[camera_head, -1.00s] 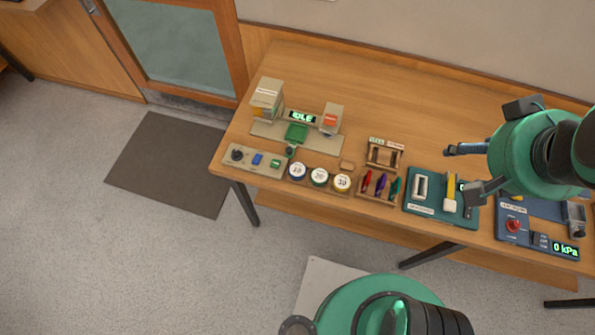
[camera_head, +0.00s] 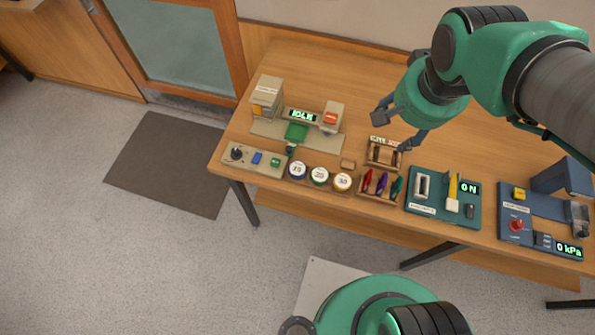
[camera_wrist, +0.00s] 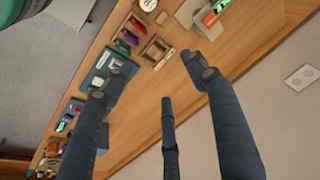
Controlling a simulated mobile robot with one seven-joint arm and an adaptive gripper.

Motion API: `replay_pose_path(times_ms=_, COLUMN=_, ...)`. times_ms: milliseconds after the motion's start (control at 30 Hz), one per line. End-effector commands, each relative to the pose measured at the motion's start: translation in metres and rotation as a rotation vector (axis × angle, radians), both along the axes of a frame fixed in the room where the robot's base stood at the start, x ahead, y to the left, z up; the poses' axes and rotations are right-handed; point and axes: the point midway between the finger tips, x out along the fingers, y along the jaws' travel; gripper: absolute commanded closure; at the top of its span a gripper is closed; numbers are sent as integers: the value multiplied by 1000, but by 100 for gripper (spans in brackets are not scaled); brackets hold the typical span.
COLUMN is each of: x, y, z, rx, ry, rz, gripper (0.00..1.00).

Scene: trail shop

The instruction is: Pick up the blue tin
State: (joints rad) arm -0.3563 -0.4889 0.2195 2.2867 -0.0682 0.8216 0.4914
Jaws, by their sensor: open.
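The blue tin (camera_head: 297,171) is a small round tin with a white numbered lid and a blue rim. It stands upright near the table's front edge, leftmost in a row of three, beside a green-rimmed tin (camera_head: 320,176) and a yellow-rimmed tin (camera_head: 342,182). My gripper (camera_head: 392,125) is open and empty above the table, to the right of and behind the tins. In the wrist view my gripper (camera_wrist: 158,75) has its fingers spread over the table. A round white lid shows at the top edge there; I cannot make out the blue tin in that view.
A small wooden rack (camera_head: 382,154) and a holder with coloured tools (camera_head: 381,185) stand right of the tins. A control box (camera_head: 252,159) is to their left, a beige machine (camera_head: 296,132) behind. A teal device (camera_head: 440,198) is further right. The table's back left is clear.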

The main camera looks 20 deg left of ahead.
Motion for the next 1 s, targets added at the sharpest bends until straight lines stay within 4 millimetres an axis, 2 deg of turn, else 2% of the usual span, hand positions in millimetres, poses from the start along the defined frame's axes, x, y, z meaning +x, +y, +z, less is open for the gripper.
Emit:
replay_pose_path(times_ms=33, x=4, y=16, z=-13, rx=-1, ry=20, rz=2, gripper=42)
replay_pose_path(times_ms=300, x=13, y=96, z=-72, rx=-8, ry=98, rz=-34, gripper=42)
replay_pose_path(times_ms=600, x=-1, y=181, z=-146, rx=-40, ry=163, rz=-77, gripper=42)
replay_pose_path(times_ms=800, x=-14, y=213, z=-178, rx=-57, ry=181, rz=-96, gripper=42)
replay_pose_path(times_ms=1000, x=-18, y=222, z=-186, rx=-60, ry=185, rz=-104, gripper=42)
